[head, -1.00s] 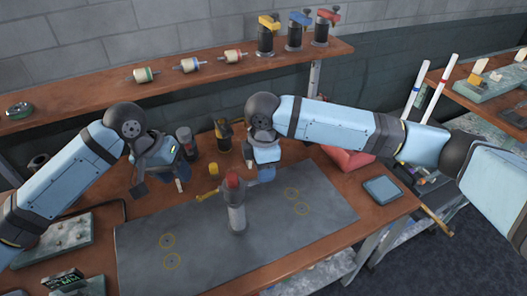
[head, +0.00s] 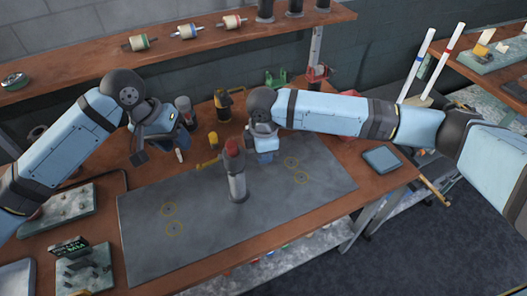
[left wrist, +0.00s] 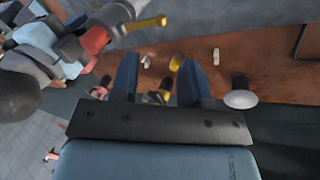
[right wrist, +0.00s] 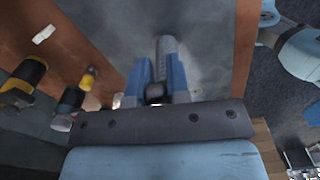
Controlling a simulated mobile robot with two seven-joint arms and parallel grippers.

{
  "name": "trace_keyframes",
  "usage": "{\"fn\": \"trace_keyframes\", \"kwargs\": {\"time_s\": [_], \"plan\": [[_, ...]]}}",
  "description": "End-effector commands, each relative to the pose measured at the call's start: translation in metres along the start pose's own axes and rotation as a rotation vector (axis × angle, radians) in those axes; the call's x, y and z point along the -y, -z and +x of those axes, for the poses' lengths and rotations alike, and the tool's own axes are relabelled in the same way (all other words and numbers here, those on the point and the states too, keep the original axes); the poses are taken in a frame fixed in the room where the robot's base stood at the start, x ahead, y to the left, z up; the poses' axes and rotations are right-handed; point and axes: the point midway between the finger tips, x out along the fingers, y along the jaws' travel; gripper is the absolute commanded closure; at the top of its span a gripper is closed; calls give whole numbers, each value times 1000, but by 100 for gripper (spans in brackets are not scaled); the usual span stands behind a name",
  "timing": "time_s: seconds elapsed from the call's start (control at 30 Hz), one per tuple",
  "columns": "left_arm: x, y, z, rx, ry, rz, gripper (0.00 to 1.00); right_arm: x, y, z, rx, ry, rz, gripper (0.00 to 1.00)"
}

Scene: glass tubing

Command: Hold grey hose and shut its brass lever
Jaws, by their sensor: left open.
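The grey hose (head: 237,186) stands upright on the dark mat, with a red collar at its top. Its brass lever (head: 208,162) sticks out to the left. It also shows in the left wrist view (left wrist: 147,24). My right gripper (head: 262,152) is at the hose's right. In the right wrist view its fingers sit close on both sides of the ribbed hose (right wrist: 167,50), and I read it as shut on it; the contact is partly hidden. My left gripper (head: 158,157) is open and empty, left of the lever and apart from it.
The dark mat (head: 190,250) is otherwise clear around the hose. A small yellow-topped item (head: 213,141), a black-and-yellow bottle (head: 222,106) and a grey canister (head: 184,108) stand behind it. A blue pad (head: 381,160) lies at the right edge. A shelf (head: 100,72) runs behind.

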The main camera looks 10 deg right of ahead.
Motion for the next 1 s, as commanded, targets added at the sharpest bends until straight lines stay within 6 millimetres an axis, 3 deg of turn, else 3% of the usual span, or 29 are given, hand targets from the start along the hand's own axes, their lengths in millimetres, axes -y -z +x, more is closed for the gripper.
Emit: {"fn": "trace_keyframes", "kwargs": {"time_s": [0.07,0.1,0.27,0.43,0.63,0.8,1.0], "plan": [[0,0,0,0,0,0,57,0,0,0,0,0,0,100],[0,0,0,0,0,0,62,0,0,0,0,0,0,100],[0,0,0,-1,1,-1,99,0,0,0,0,0,0,100],[-16,-5,-10,-40,72,-46,100,0,0,0,0,0,0,100],[-36,-14,-38,-167,210,-214,100,0,0,0,0,0,0,100],[-41,-19,-53,-237,260,-311,100,0,0,0,0,0,0,100],[-41,-19,-54,-243,265,-322,100,0,0,0,0,0,0,100]]}}
